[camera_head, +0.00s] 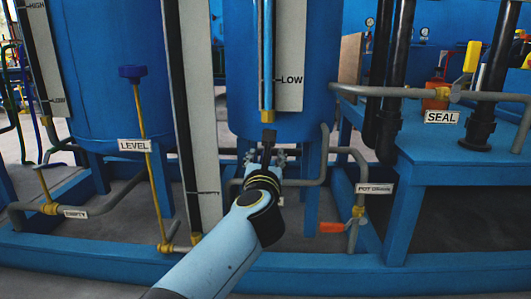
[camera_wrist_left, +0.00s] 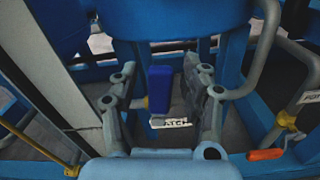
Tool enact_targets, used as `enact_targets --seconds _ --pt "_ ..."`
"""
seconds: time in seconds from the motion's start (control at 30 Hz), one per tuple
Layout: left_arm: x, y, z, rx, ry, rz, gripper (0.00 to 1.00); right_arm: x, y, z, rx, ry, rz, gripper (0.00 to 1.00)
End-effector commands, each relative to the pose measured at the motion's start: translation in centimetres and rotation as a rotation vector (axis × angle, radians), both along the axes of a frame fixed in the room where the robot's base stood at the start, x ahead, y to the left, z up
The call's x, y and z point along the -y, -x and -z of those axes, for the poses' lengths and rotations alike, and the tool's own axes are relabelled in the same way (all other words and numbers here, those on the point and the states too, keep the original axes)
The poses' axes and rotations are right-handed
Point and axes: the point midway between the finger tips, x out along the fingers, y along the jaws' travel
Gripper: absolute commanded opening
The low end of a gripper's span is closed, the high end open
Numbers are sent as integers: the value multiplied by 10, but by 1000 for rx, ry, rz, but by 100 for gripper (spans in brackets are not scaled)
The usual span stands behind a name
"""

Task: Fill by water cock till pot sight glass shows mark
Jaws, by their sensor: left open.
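The blue pot (camera_head: 300,60) hangs at the centre of the head view. Its sight glass (camera_head: 266,50) is a light blue upright tube beside a white scale with a LOW mark (camera_head: 291,79); I cannot tell the water level. My left gripper (camera_head: 268,142) is below the glass and hides what is behind it. In the left wrist view its two fingers stand open on both sides of a blue upright handle (camera_wrist_left: 161,88), apart from it. A partly hidden white label (camera_wrist_left: 170,123), ending in letters like "ATER", is below the handle, probably the water cock's. My right gripper is not in view.
A LEVEL valve with a blue knob (camera_head: 131,72) stands left. The POT DRAIN cock has an orange handle (camera_head: 331,227) at lower right. A SEAL valve with a yellow handle (camera_head: 472,57) is on the right bench. Grey pipes and blue frame beams surround the gripper.

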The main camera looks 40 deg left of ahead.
Motion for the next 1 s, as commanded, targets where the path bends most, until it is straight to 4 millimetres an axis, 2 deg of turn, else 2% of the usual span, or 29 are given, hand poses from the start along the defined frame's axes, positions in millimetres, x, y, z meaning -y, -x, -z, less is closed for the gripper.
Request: enact_targets --seconds 0.17,0.4,0.5,0.67,1.0 --pt "0 0 -26 6 2 0 46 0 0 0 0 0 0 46" --pt "0 0 -75 6 1 0 46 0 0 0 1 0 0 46" --pt "0 0 -88 4 1 0 46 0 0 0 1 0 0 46" --pt "0 0 -97 0 0 0 46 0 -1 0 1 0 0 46" --pt "0 0 -98 -1 -1 0 46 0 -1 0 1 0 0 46"
